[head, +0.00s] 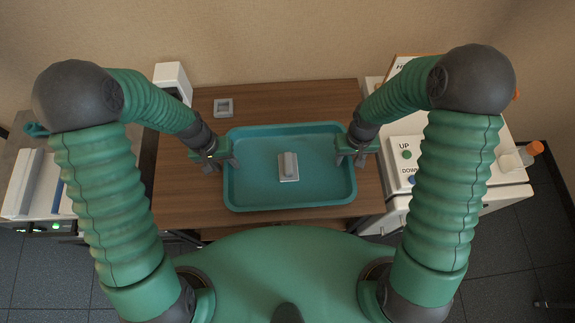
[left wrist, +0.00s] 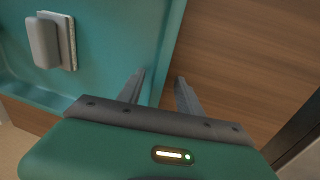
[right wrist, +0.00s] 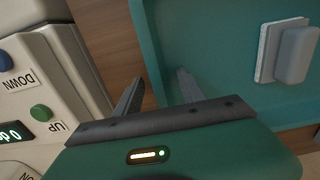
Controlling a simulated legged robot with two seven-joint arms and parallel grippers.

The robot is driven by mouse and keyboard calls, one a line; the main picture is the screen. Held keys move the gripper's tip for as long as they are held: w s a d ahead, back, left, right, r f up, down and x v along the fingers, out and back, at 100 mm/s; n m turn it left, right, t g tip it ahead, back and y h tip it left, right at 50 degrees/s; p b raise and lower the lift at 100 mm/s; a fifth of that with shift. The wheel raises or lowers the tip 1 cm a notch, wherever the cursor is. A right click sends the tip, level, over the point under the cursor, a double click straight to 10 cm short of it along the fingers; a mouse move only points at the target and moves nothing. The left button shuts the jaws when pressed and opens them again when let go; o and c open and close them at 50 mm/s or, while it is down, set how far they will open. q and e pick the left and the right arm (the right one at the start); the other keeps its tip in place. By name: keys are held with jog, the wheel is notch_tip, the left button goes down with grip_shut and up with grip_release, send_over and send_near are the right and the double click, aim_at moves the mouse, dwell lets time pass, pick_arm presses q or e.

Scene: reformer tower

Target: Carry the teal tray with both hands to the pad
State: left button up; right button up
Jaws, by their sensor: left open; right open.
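The teal tray (head: 255,195) lies on the brown wooden table. A small grey block on a pale square base (head: 289,168) sits in its middle. My left gripper (head: 222,165) is open at the tray's left rim. In the left wrist view its fingers (left wrist: 160,92) are apart, with the tray wall (left wrist: 172,45) between or just beyond them. My right gripper (head: 351,160) is open at the tray's right rim. In the right wrist view its fingers (right wrist: 160,92) stand either side of the tray's edge (right wrist: 142,30). I cannot tell whether either gripper touches the tray.
A grey square frame (head: 223,108) lies on the table behind the tray's left side. A white panel with UP and DOWN buttons (head: 404,165) stands right of the table. An orange-capped bottle (head: 517,160) is further right. Pale equipment (head: 30,185) stands at left.

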pick_arm(q)
jog(key=shift+d, duration=0.3)
pick_arm(e)
jog(key=shift+d, duration=0.3)
pick_arm(q)
jog(key=shift+c, duration=1)
pick_arm(e)
jog(key=shift+c, duration=1)
pick_arm(q)
jog(key=shift+a, duration=0.4)
grip_shut()
pick_arm(e)
jog(key=shift+a, duration=0.35)
grip_shut()
pick_arm(q)
jog(key=shift+d, duration=0.1)
jog(key=shift+d, duration=0.1)
pick_arm(e)
jog(key=shift+d, duration=0.25)
